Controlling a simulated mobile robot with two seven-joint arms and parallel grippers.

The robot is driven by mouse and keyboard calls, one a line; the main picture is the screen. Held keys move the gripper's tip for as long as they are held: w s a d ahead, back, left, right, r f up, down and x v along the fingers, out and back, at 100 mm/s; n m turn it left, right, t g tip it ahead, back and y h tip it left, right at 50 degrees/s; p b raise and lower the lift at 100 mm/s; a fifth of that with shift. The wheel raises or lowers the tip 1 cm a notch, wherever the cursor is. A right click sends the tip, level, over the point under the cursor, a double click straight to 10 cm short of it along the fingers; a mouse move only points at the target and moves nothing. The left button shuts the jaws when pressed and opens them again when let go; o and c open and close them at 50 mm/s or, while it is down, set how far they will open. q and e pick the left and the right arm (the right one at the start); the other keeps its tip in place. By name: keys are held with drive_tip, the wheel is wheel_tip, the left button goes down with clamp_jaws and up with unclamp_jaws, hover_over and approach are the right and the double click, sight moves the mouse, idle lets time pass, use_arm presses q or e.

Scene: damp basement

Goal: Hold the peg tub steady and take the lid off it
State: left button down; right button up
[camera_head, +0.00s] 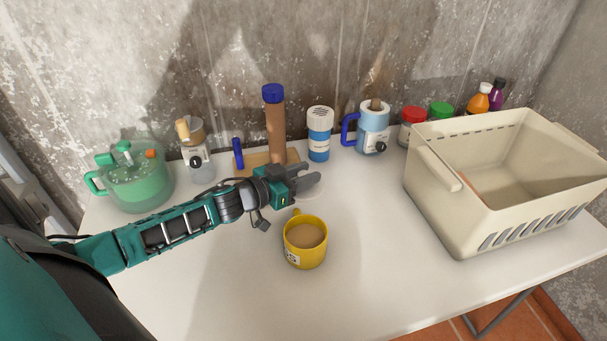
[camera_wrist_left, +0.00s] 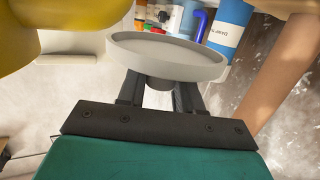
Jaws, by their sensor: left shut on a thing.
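The yellow peg tub (camera_head: 304,256) stands upright on the table, with part of a label at its lower left. Its top is open and a tan surface shows inside. My left gripper (camera_head: 305,178) is behind it, shut on the knob of a pale grey round lid. The lid (camera_wrist_left: 165,58) is held clear of the tub, and in the head view it is a faint pale disc behind the tub. The tub (camera_wrist_left: 75,14) also shows at the top left of the left wrist view. My right gripper is in neither view, and nothing holds the tub.
A cream crate (camera_head: 440,204) stands at the right. Along the back wall are a green jug (camera_head: 143,185), a tall brown cylinder (camera_head: 275,132), a blue bottle (camera_head: 319,145), a blue-handled container (camera_head: 373,123) and several jars and bottles. The table front (camera_head: 230,290) is clear.

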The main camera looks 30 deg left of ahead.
use_arm(q)
drive_tip(key=shift+f, duration=0.55)
drive_tip(key=c, duration=0.8)
unclamp_jaws()
drive_tip(key=shift+o, duration=0.2)
drive_tip(key=shift+r, duration=0.1)
drive_tip(key=shift+r, duration=0.35)
drive_tip(key=shift+s+r, duration=0.15)
drive_tip(key=shift+r, duration=0.05)
drive_tip(key=p+v, duration=0.1)
drive_tip(key=v, duration=1)
drive_tip(key=shift+s+a, duration=0.15)
drive_tip(key=shift+s, duration=0.2)
